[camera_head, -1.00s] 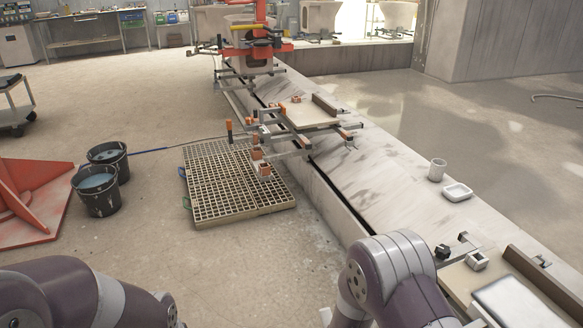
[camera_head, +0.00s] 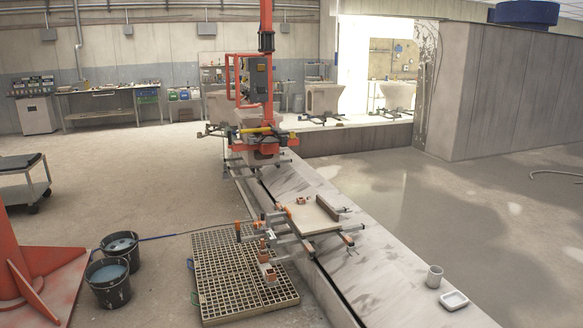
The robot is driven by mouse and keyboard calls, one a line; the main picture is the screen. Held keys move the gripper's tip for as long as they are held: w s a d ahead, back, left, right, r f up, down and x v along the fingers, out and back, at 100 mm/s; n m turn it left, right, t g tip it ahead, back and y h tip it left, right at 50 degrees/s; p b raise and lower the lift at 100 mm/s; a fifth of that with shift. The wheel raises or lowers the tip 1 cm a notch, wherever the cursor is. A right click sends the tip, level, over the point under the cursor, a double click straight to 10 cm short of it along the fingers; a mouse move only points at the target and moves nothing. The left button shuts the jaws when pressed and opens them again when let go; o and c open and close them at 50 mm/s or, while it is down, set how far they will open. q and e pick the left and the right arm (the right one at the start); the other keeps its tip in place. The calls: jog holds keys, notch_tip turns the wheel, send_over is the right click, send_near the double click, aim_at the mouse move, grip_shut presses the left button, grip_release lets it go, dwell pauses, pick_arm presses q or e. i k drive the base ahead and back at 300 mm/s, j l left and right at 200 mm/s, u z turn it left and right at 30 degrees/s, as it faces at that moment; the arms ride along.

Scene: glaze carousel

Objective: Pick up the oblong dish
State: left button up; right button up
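A small white dish (camera_head: 454,299) with a raised rim lies on the pale carousel bench (camera_head: 395,290) at the lower right. It looks like a rounded rectangle. Neither of my grippers shows in the head view.
A slatted grate (camera_head: 225,275) lies on the floor left of the bench. Two dark buckets of liquid (camera_head: 108,283) stand beside a red steel base (camera_head: 40,280). A clamp fixture with a board (camera_head: 312,217) sits across the bench. Open floor (camera_head: 400,195) lies to the right.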

aim_at(453, 301)
jog(key=z, duration=1.75)
jog(key=i+j+z, duration=0.1)
jog(key=j, duration=0.2)
jog(key=i+j+z, duration=0.2)
jog(key=j, duration=0.45)
jog(key=i+j+z, duration=0.1)
jog(key=i+j, duration=0.15)
jog(key=i+j+z, duration=0.1)
jog(key=j, duration=0.25)
jog(key=i+j+z, duration=0.1)
jog(key=i+j, duration=0.15)
jog(key=i+j+z, duration=0.15)
jog(key=j, duration=0.35)
jog(key=i+j+z, duration=0.1)
jog(key=j, duration=0.3)
jog(key=i+j+z, duration=0.1)
jog(key=j, duration=0.3)
jog(key=i+j+z, duration=0.1)
jog(key=i+j, duration=0.15)
jog(key=j, duration=0.2)
